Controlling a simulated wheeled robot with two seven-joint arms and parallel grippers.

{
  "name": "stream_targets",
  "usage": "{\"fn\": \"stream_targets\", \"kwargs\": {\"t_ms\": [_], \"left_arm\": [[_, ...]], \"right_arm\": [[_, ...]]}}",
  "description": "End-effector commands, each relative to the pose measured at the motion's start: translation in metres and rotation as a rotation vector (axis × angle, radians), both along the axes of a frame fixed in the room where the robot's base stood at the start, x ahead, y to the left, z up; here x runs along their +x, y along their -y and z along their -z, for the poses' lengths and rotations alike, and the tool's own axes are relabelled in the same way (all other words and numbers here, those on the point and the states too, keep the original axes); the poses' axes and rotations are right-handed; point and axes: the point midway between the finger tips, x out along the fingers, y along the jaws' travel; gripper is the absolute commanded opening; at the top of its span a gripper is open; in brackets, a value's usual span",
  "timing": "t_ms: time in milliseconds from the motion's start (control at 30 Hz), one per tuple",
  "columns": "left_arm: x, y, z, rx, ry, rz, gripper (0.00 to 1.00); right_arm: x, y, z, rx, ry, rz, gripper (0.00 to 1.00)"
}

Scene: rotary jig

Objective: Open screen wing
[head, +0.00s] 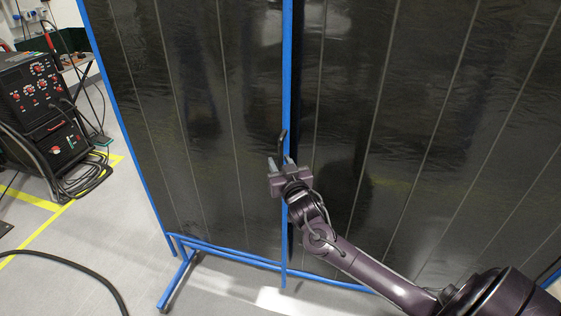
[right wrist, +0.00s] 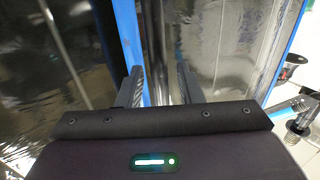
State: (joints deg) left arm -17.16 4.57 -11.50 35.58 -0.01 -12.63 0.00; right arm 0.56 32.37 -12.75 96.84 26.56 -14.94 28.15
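The screen has dark, glossy strip panels in blue frames. Its left wing (head: 215,110) and right panel (head: 420,120) meet at a blue upright (head: 287,80) in the middle of the head view. A small black handle (head: 283,140) is on this upright. My right gripper (head: 281,162) is at the handle's lower part, its fingers pointing at the screen. My left gripper is not in view.
The screen stands on a blue foot (head: 175,282) on the grey floor. A black welding machine (head: 40,110) with coiled cables stands at the left. A black cable (head: 75,265) crosses the floor at lower left. Floor between machine and screen is mostly clear.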

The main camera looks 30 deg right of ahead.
Motion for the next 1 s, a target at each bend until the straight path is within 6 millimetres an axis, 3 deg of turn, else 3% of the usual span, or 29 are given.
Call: {"fn": "stream_targets", "kwargs": {"t_ms": [233,500,1000], "left_arm": [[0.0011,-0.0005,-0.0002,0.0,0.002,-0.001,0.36],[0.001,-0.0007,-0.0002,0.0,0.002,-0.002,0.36],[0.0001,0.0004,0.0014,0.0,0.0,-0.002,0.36]], "right_arm": [[0.0009,-0.0002,0.0007,0.0,-0.001,-0.001,0.33],[0.0007,-0.0003,0.0007,0.0,-0.001,-0.001,0.0],[-0.004,-0.0066,0.0023,0.006,-0.002,0.029,0.0]]}}
